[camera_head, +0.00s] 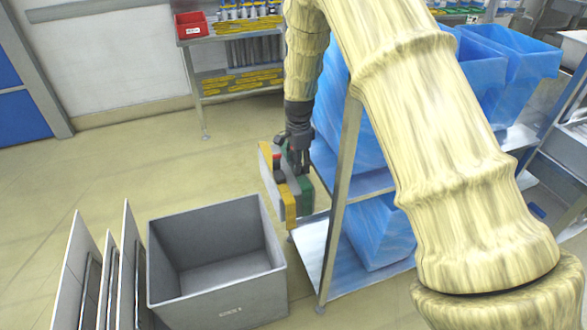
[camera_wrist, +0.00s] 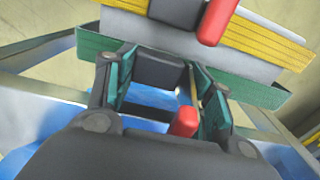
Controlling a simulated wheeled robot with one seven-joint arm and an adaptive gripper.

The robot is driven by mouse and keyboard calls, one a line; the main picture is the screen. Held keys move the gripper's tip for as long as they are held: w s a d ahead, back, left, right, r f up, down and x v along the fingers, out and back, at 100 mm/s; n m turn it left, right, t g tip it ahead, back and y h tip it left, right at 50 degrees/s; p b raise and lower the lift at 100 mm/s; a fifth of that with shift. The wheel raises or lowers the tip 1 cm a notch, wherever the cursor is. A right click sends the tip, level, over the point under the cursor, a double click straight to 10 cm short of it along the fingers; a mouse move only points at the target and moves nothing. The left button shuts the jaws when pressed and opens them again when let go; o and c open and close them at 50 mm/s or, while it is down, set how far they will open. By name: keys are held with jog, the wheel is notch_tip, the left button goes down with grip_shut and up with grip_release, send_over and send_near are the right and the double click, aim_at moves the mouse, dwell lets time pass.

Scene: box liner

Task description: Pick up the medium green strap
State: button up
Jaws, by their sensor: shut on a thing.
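A green strap (camera_wrist: 255,91) runs crosswise in the wrist view, with its middle hidden behind my gripper (camera_wrist: 160,85). My gripper's fingers are shut on it, with a dark block between the fingertips and a small red piece (camera_wrist: 185,122) nearer the palm. In the head view the green strap (camera_head: 306,193) shows on the right side of a grey panel (camera_head: 278,185) beside the shelf. My gripper (camera_head: 298,170) points down over it.
A shelf rack with blue bins (camera_head: 378,232) stands close to the right of my gripper; its upright post (camera_head: 344,185) is near. An open grey box (camera_head: 215,300) stands on the floor at front left, next to several upright panels (camera_head: 128,270).

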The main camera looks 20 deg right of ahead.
notch_tip(320, 180, up, 40)
jog(key=p, duration=1.2)
jog(key=shift+f, duration=0.2)
dwell(0.4)
notch_tip(320, 180, up, 14)
jog(key=p, duration=1.2)
dwell(0.3)
jog(key=shift+p, duration=0.3)
